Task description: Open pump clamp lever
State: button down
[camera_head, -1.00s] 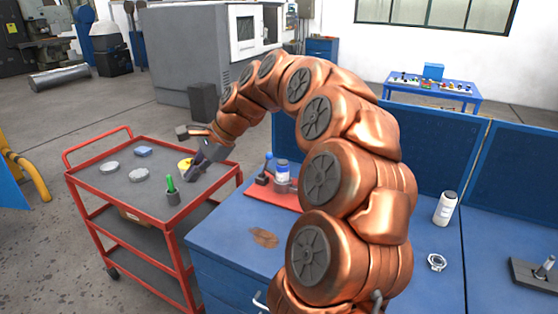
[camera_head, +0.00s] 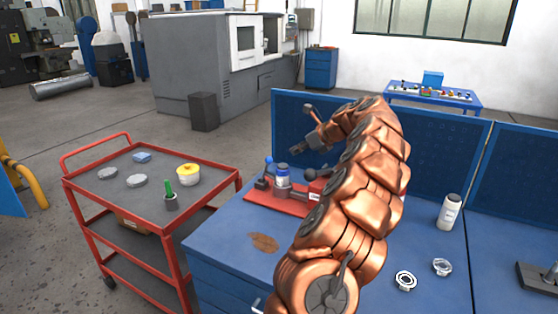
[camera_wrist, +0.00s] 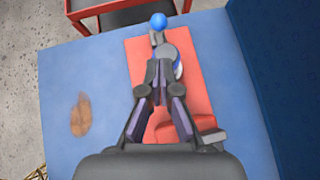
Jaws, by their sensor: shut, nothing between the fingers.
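The pump (camera_head: 283,180) stands on a red base plate (camera_head: 262,199) on the blue workbench. It has a white and blue cylindrical body. A lever with a blue ball knob (camera_head: 268,160) stands up at its left side. In the wrist view the knob (camera_wrist: 158,20) shows at the top, beyond the grey pump top (camera_wrist: 168,52), which the gripper partly hides. My gripper (camera_head: 293,150) is shut and empty, above and slightly right of the pump in the head view. In the wrist view my fingertips (camera_wrist: 159,70) point toward the pump and knob; contact cannot be told.
The blue workbench (camera_head: 225,235) has a back panel (camera_head: 430,150) close behind my arm. A red cart (camera_head: 110,205) with a yellow-topped tub (camera_head: 188,174) stands left.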

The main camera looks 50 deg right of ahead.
aim_at(279, 165)
jog(key=shift+w, duration=0.1)
jog(key=p+x, duration=0.2)
jog(key=x, duration=0.7)
jog(key=shift+w+f, duration=0.25)
jog(key=shift+f, duration=0.05)
